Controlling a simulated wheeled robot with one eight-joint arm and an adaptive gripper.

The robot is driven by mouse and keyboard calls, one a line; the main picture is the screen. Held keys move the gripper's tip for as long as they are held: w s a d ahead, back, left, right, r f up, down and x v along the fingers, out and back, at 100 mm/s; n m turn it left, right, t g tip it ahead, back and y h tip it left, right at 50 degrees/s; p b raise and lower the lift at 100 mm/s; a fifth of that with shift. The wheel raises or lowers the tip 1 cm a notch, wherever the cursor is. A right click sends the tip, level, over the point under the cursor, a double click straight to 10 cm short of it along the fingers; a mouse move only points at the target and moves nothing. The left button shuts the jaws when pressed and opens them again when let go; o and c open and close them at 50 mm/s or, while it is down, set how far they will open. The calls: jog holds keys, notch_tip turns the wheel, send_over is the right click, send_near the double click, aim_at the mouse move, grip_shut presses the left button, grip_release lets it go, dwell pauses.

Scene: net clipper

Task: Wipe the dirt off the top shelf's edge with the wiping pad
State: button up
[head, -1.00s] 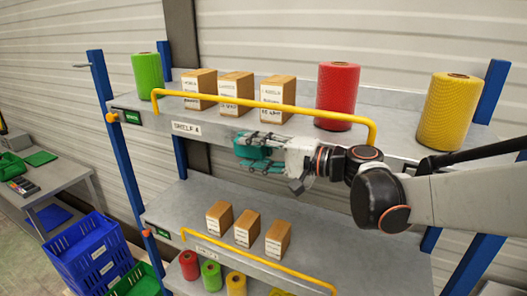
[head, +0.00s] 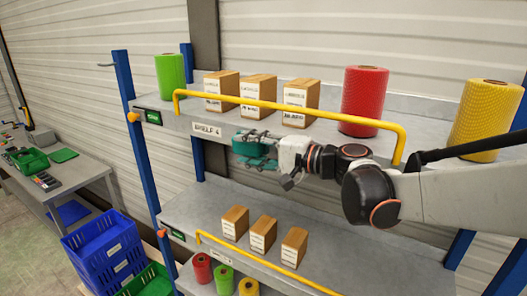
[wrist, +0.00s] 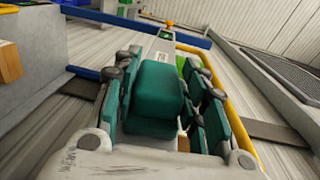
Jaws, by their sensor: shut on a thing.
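My gripper (head: 250,150) is shut on the wiping pad, a teal block (wrist: 155,95) that sits between the teal-lined fingers in the wrist view. In the head view the gripper hangs in front of the top shelf, just below and right of the "SHELF 4" label (head: 207,130). The top shelf's edge (head: 325,147) runs behind and above the gripper. I cannot tell whether the pad touches the edge. No dirt can be made out; the arm hides part of the edge.
A yellow rail (head: 290,106) runs along the top shelf's front. Behind it stand a green roll (head: 170,75), cartons (head: 258,93), a red roll (head: 363,100) and a yellow roll (head: 484,118). The lower shelf (head: 195,203) holds small cartons. Blue crates (head: 103,245) stand at the lower left.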

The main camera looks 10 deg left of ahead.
aim_at(235, 148)
jog(key=shift+b+x, duration=0.35)
jog(key=shift+x, duration=1.4)
jog(key=shift+w+r, duration=0.15)
jog(key=shift+w, duration=0.05)
jog(key=shift+s, duration=0.1)
jog(key=shift+s+a+f, duration=0.2)
jog(key=shift+s+a, duration=0.15)
jog(key=shift+s, duration=0.05)
jog(key=shift+s+a+r, duration=0.1)
jog(key=shift+s+a, duration=0.15)
jog(key=shift+s, duration=0.5)
jog(key=shift+s+a+f, duration=0.1)
jog(key=shift+s+a, duration=0.15)
jog(key=shift+s, duration=0.45)
jog(key=shift+s+a+r, duration=0.1)
jog(key=shift+s+a, duration=0.2)
jog(key=shift+s, duration=0.45)
jog(key=s, duration=0.1)
jog(key=s+a, duration=0.1)
jog(key=shift+s+a, duration=0.1)
jog(key=shift+s, duration=0.3)
